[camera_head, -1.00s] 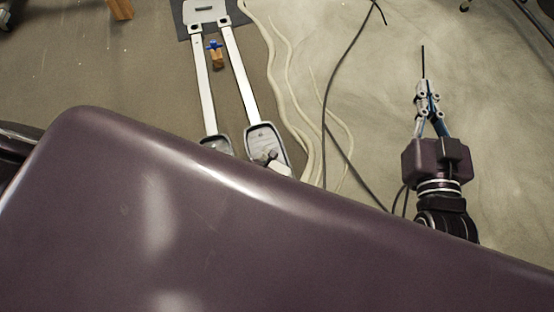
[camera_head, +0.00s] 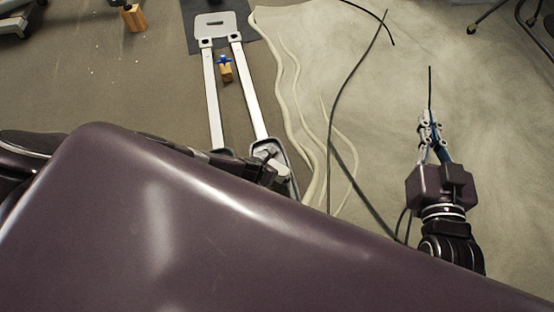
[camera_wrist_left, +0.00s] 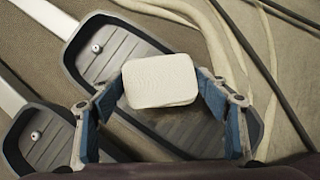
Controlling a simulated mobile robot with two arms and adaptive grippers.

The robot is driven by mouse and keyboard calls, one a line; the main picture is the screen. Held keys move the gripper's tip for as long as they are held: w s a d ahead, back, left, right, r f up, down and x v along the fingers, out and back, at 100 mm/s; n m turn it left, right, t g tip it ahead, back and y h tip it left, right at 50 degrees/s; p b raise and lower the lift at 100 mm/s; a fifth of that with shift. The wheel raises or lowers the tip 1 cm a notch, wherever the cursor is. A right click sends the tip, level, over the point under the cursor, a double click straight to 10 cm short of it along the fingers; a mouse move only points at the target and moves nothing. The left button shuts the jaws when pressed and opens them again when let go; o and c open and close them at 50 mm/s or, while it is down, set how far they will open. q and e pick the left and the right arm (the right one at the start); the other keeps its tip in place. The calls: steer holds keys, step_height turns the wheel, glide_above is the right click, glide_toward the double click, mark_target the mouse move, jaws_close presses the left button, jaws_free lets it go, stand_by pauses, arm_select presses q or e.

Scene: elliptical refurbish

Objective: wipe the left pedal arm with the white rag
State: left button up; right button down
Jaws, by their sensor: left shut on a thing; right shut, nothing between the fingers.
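The white rag (camera_wrist_left: 160,80), a thick pale pad, is held between the fingers of my left gripper (camera_wrist_left: 162,95) in the left wrist view. It is over the right pedal (camera_wrist_left: 100,62); contact cannot be told. In the head view my left gripper (camera_head: 266,166) is partly hidden by my body, at the right pedal. The left pedal arm (camera_head: 213,100) is a long pale bar, left of the right pedal arm (camera_head: 250,90). My right gripper (camera_head: 430,128) is shut and empty, above the floor at right.
The pedal arms join a pale plate (camera_head: 215,24) on a dark mat. A wooden block with a blue top (camera_head: 226,70) lies between them. Pale hoses (camera_head: 290,95) and a dark cable (camera_head: 350,60) run to the right. Another wooden block (camera_head: 134,18) stands far left.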

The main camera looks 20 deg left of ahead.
mark_target(272, 159)
arm_select(q)
steer(key=shift+w+a+r, duration=0.1)
steer(key=shift+w+a, duration=0.8)
steer(key=shift+w, duration=0.25)
steer(key=shift+w+a, duration=0.4)
steer(key=shift+w, duration=0.1)
steer(key=shift+w+a+b, duration=0.25)
steer(key=shift+w+b, duration=0.05)
steer(key=shift+b, duration=0.05)
steer(key=shift+w+a, duration=0.4)
steer(key=shift+w, duration=0.1)
steer(key=shift+w+a+r+b, duration=0.1)
steer(key=shift+w+a+b, duration=0.2)
steer(key=shift+w+a, duration=0.2)
arm_select(e)
step_height(272, 159, up, 7)
steer(key=a+t+y, duration=0.1)
steer(key=t, duration=0.2)
steer(key=shift+w, duration=0.15)
